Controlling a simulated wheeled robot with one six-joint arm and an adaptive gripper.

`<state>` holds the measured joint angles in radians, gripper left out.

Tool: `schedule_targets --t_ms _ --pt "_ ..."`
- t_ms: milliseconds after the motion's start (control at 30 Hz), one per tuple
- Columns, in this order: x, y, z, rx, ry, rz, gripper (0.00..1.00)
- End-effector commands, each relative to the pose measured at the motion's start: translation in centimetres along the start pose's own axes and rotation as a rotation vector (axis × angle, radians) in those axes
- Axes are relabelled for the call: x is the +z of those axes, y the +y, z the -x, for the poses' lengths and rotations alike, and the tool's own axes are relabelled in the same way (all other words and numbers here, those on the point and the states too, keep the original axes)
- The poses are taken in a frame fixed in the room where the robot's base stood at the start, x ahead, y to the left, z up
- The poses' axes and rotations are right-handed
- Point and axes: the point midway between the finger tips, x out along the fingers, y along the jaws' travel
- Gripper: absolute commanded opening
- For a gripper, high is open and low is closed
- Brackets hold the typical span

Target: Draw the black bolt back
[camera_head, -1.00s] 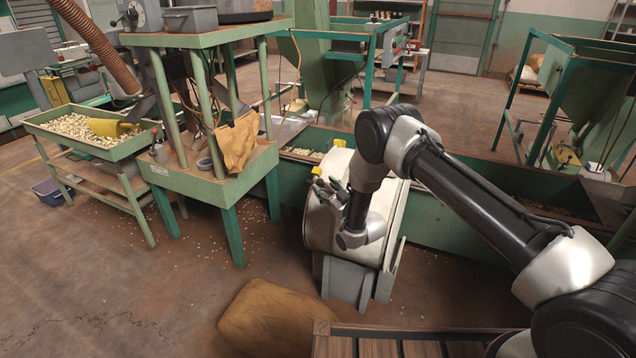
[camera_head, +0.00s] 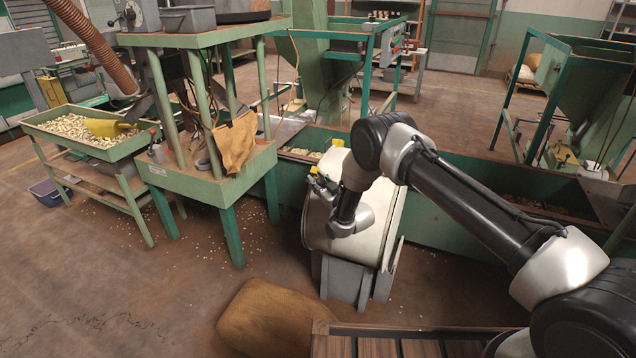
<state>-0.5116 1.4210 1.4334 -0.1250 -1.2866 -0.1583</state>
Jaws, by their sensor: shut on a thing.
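A white, rounded machine body (camera_head: 318,232) stands on a grey base in the middle of the view. My gripper (camera_head: 318,186) is at its upper left side, small and dark, with its fingers closed. The black bolt cannot be made out apart from the dark fingers, which cover the spot they are closed on. My wrist hangs in front of the white body and hides part of its face.
A long green trough (camera_head: 455,225) runs behind. A brown sack (camera_head: 265,318) lies on the floor in front, beside a slatted wooden surface (camera_head: 375,347).

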Motion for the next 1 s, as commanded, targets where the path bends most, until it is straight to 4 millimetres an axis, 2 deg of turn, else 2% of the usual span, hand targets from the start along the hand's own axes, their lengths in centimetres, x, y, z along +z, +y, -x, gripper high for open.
schedule_targets --t_ms 100,333,633,667,767,1000 --pt "0.1 0.1 0.3 -0.003 -0.002 -0.001 0.00" --pt "0.5 1.9 3.0 -0.001 -0.003 -0.002 0.00" --pt "0.6 2.0 3.4 -0.001 -0.004 -0.003 0.00" --pt "0.6 2.1 3.4 -0.001 -0.005 -0.003 0.31" --pt "0.6 2.1 3.4 -0.001 -0.005 -0.003 0.49" --pt "0.5 2.0 3.3 -0.002 -0.002 -0.002 0.50"
